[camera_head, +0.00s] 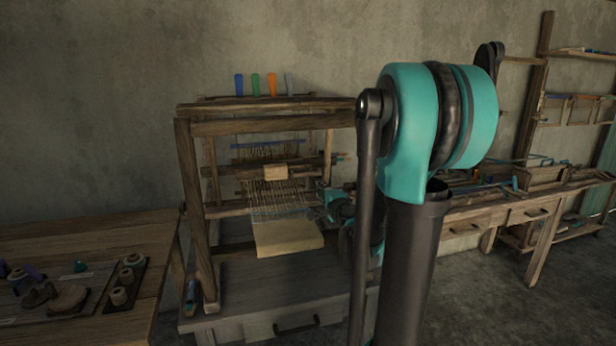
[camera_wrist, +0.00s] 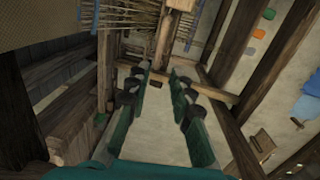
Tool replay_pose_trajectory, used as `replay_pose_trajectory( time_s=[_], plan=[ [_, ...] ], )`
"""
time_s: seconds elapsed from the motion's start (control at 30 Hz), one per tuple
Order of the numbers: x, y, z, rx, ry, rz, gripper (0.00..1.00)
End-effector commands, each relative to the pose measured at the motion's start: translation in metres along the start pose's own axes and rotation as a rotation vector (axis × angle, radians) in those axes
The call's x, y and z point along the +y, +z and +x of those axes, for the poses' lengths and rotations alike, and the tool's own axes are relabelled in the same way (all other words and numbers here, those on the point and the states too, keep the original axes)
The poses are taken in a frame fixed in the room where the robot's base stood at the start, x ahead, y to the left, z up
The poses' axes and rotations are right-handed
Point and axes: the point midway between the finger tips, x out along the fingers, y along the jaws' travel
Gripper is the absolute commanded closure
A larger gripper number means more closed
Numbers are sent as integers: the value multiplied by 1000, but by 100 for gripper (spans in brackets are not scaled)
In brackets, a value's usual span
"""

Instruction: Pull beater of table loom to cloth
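The wooden table loom (camera_head: 190,160) stands left of centre in the head view. Its pale cloth (camera_head: 288,238) hangs at the front below the warp threads; a woven surface, apparently this cloth, fills the upper left of the wrist view (camera_wrist: 45,22). A light wooden block (camera_head: 276,172), seemingly on the beater, sits across the warp behind the cloth. My gripper (camera_wrist: 158,76) is open and empty, its two teal fingers apart. A wooden bar (camera_wrist: 164,42) lies beyond the fingertips; contact is not visible. In the head view, my arm partly hides the loom's right side.
A wooden table (camera_head: 100,232) with spools and small tools stands at the left. The loom rests on a base with a drawer (camera_head: 297,326). Coloured pegs (camera_head: 255,84) stand on its top. A long bench (camera_head: 520,205) runs along the right wall.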

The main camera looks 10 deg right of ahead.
Motion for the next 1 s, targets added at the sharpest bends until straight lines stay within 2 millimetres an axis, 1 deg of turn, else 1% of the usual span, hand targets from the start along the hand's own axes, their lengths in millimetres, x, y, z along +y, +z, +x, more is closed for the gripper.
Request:
replay_pose_trajectory(
  time_s=[0.07, 0.17, 0.27, 0.8, 0.9, 1.0],
  plan=[
    [-1, -4, 4, 12, -6, 19, 78],
    [-2, -4, 12, 13, -7, 21, 78],
    [-2, -4, 26, 11, -7, 19, 78],
    [-2, -5, 131, 10, -7, 17, 78],
    [-2, -4, 148, 10, -7, 16, 78],
    [-2, -5, 160, 10, -7, 17, 78]
  ],
)
